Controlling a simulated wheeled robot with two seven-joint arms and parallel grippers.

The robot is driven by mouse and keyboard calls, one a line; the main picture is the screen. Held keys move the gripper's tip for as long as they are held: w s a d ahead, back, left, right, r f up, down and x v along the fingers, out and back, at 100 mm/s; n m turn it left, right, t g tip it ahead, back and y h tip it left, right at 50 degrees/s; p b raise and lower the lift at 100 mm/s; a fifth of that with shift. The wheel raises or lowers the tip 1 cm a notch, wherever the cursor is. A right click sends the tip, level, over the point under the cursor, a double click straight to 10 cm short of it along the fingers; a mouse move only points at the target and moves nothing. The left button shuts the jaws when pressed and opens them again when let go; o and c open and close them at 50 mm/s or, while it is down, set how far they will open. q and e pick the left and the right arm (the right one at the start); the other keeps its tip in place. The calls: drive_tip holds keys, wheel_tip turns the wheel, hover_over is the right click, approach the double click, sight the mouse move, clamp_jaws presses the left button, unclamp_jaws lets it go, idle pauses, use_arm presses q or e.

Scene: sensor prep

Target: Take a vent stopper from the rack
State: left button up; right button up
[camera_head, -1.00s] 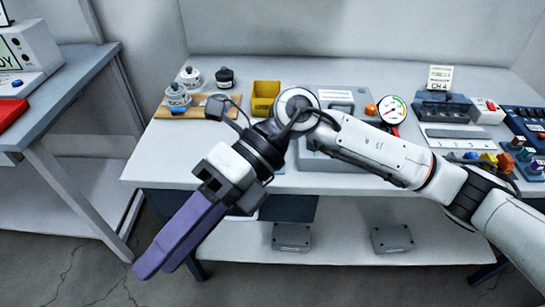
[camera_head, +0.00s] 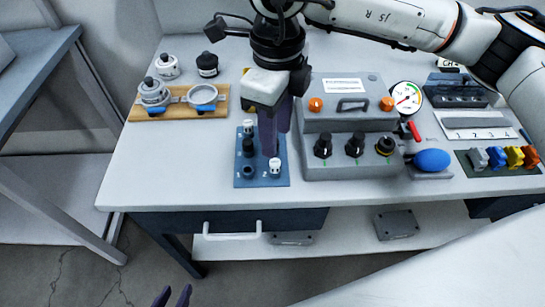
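The rack (camera_head: 262,181) is a small blue plate on the table. It bears a white-topped stopper (camera_head: 248,127) at the back left, a dark stopper (camera_head: 248,145) in front of it, and a white stopper (camera_head: 275,166) at the front right. An empty-looking spot shows at the front left. My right gripper (camera_head: 276,143) points down over the rack's right side. Its purple fingers look apart, with the tips just behind the white stopper; I cannot tell whether they touch anything. They hide the rack's back right. My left gripper (camera_head: 172,296) is open and empty at the bottom edge.
A grey device (camera_head: 345,118) with black knobs stands close right of the rack. A wooden board (camera_head: 180,113) with metal clamp parts lies to the left. A blue bulb (camera_head: 432,160) and a gauge (camera_head: 406,96) are further right. The table front is clear.

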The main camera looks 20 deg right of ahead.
sight(275, 162)
wheel_tip(275, 162, down, 8)
drive_tip(key=shift+s+a+r+p, duration=0.1)
drive_tip(key=shift+s+r+p, duration=0.1)
drive_tip(key=shift+p, duration=0.25)
clamp_jaws()
